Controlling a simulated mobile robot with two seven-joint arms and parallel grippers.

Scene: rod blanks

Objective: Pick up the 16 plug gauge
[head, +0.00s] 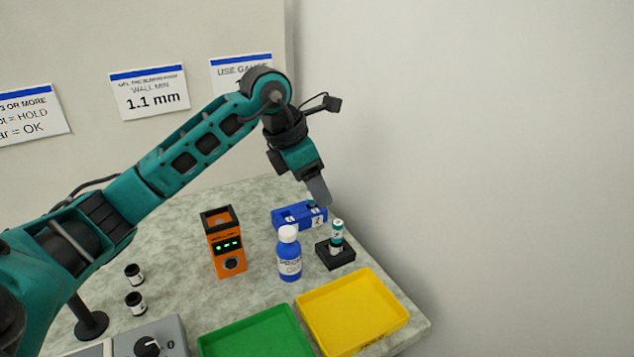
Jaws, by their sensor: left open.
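A small teal and white cylinder (337,236), which looks like the plug gauge, stands upright in a black square holder (336,257) at the right side of the table. I cannot read a 16 on it. A blue block (291,218) with white number labels sits just behind it, partly covered by my gripper. My left gripper (319,191) points down above and slightly left of the cylinder, close to the blue block in the picture. It is open and holds nothing that I can see. My right gripper is not in view.
A blue bottle with a white cap (289,254) stands left of the holder. An orange device (227,250) is farther left. Yellow (306,309) and green (207,347) trays lie in front. Two small black cylinders (134,274) (135,303) stand at left.

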